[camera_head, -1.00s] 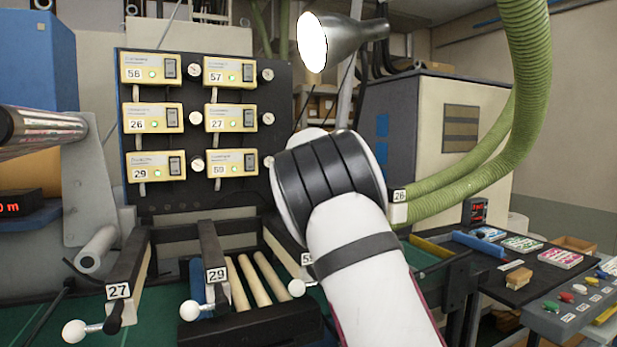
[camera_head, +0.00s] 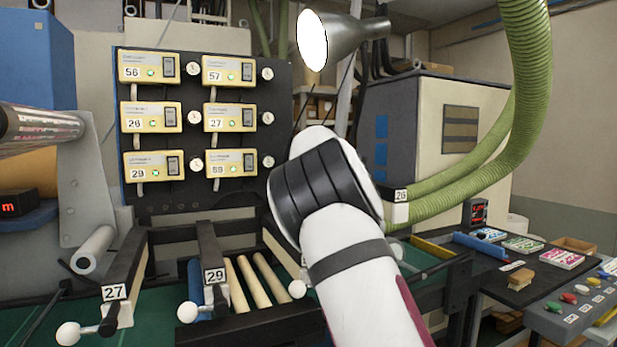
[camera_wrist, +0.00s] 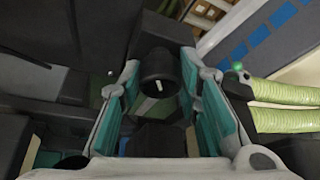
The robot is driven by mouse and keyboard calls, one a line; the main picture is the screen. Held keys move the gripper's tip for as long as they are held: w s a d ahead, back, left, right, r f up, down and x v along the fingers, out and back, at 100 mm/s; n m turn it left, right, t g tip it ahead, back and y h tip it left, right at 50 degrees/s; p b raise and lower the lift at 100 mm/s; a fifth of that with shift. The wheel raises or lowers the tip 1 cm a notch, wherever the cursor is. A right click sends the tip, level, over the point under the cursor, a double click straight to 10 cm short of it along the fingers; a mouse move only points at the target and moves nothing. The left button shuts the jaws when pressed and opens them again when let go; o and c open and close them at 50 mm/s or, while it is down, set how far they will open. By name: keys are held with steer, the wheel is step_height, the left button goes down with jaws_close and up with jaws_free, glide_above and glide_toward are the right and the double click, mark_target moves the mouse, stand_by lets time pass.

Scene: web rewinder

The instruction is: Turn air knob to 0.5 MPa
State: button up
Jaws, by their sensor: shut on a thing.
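In the wrist view a dark round knob (camera_wrist: 161,72) with a short white mark on its face lies between the fingers of my gripper (camera_wrist: 159,64). The two fingers, with teal inner pads, stand on either side of the knob, and my gripper is shut on it. The white mark is slightly tilted from upright. In the head view my white and black arm hides the gripper and the knob. No pressure scale for the knob can be read in either view.
A black panel (camera_head: 148,87) with several numbered yellow boxes and small round dials stands behind. Numbered levers (camera_head: 213,277) with white balls are in front. A green hose (camera_head: 525,80) hangs at right, near my arm. A lamp (camera_head: 340,42) hangs above.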

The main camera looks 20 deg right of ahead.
stand_by(0.4)
steer(key=o, duration=1.1)
steer(key=shift+o, duration=0.2)
step_height(320, 180, up, 10)
